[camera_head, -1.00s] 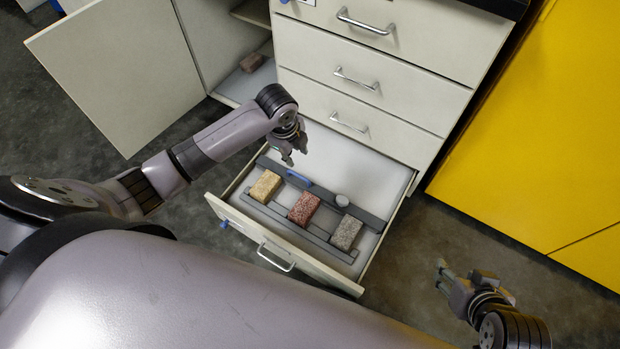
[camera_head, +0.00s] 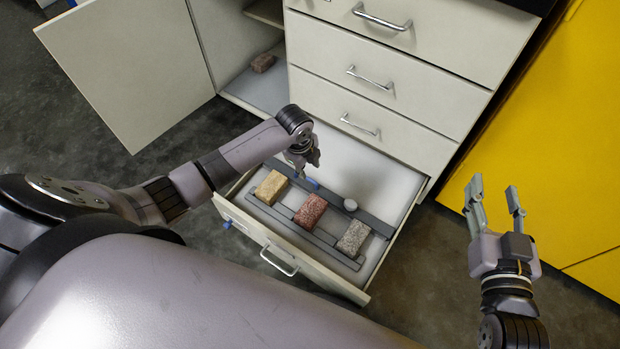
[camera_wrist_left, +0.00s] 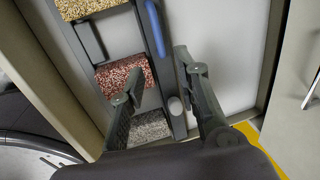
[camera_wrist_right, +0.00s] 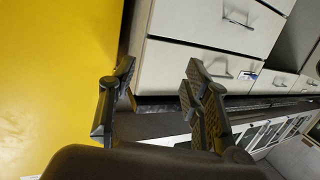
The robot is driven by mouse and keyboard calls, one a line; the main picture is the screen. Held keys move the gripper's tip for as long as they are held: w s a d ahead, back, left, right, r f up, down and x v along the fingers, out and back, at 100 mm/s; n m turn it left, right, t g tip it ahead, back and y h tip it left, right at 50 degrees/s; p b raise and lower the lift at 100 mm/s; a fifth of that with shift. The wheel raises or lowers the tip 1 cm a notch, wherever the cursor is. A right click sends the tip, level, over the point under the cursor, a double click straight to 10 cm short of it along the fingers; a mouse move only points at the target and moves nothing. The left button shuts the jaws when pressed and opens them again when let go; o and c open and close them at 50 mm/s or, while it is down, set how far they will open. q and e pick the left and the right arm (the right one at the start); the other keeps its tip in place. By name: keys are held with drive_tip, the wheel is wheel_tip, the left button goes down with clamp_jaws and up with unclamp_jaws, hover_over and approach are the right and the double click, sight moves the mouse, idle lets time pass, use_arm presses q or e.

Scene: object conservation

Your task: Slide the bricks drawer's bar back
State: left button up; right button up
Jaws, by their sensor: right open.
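The bottom drawer (camera_head: 228,212) is pulled open. In it, a dark grey bar (camera_head: 374,221) runs along the far side of the bricks, with a blue handle (camera_head: 308,183) and a pale round knob (camera_head: 350,204). A yellow brick (camera_head: 271,187), a red brick (camera_head: 310,210) and a grey brick (camera_head: 353,237) lie in a row. My left gripper (camera_head: 302,165) is over the bar near the blue handle. In the left wrist view its open fingers (camera_wrist_left: 160,68) show on either side of the bar; contact cannot be told. My right gripper (camera_head: 494,192) is open and empty, right of the drawer.
Closed drawers (camera_head: 385,75) stand above the open one. A cabinet door (camera_head: 125,75) hangs open at the left, with a reddish brick (camera_head: 263,63) inside the cabinet. A yellow cabinet (camera_head: 545,170) stands at the right. Floor shows between the drawer and my right gripper.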

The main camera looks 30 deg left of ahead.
use_arm(q)
drive_tip(key=b, duration=0.2)
hover_over(311, 180)
drive_tip(key=s, duration=0.1)
wheel_tip(311, 180, down, 5)
drive_tip(key=shift+a+r, duration=0.15)
drive_tip(key=shift+r, duration=0.05)
drive_tip(key=f, duration=0.1)
drive_tip(key=f+b, duration=0.1)
drive_tip(key=f, duration=0.1)
drive_tip(key=shift+w+f+b, duration=0.2)
drive_tip(key=shift+w+b, duration=0.1)
drive_tip(key=shift+b, duration=0.05)
drive_tip(key=shift+f, duration=0.2)
use_arm(e)
drive_tip(key=s+r+t+y, duration=0.2)
drive_tip(key=r+t, duration=0.3)
drive_tip(key=r, duration=0.3)
drive_tip(key=s+r+t+y, duration=0.2)
drive_tip(key=s+r+t, duration=0.2)
drive_tip(key=r, duration=0.4)
drive_tip(key=shift+a+t, duration=0.35)
drive_tip(key=shift+t, duration=0.55)
use_arm(q)
clamp_jaws()
